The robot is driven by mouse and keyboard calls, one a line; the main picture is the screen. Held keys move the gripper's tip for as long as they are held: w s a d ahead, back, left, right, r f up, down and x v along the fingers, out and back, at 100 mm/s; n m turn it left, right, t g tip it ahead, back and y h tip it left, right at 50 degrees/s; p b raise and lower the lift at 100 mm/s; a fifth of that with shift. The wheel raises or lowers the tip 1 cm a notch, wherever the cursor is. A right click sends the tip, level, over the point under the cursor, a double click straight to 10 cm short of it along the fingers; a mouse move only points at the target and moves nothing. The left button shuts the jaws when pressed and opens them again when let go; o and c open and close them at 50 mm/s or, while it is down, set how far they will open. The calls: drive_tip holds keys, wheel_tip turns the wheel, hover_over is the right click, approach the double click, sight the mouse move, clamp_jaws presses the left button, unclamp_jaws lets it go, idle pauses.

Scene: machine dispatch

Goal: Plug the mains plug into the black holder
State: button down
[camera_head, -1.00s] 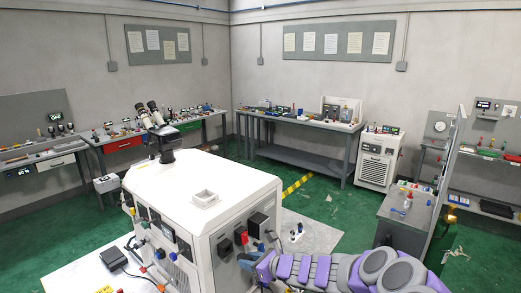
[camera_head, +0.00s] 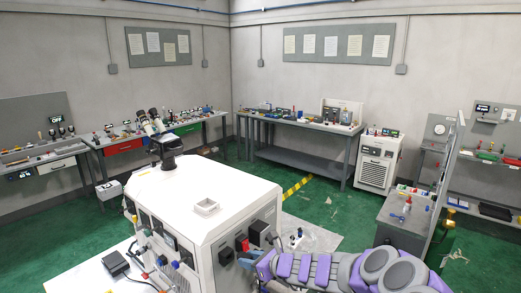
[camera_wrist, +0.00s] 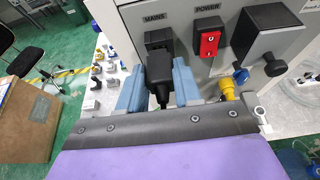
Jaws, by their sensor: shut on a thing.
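The black mains plug (camera_wrist: 160,77) is between the blue fingers of my gripper (camera_wrist: 158,86) in the wrist view, with its cable end towards my wrist. The black holder (camera_wrist: 158,38), under the MAINS label on the grey panel, is directly beyond the plug. The plug covers the holder's lower part, so I cannot tell whether they touch or whether the pins are in. In the head view the holder (camera_head: 226,256) is on the side of the white machine (camera_head: 200,225). My gripper (camera_head: 262,268) is low beside it there, and the plug cannot be made out.
A red power switch (camera_wrist: 208,38) and a protruding black box (camera_wrist: 266,36) are right of the holder. A blue knob (camera_wrist: 240,76) and a yellow connector (camera_wrist: 227,88) are close to my right finger. Several small connectors stand on the white surface at left.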

drive_tip(key=shift+r+p, duration=1.75)
drive_tip(key=shift+r, duration=0.55)
drive_tip(key=shift+f, duration=0.1)
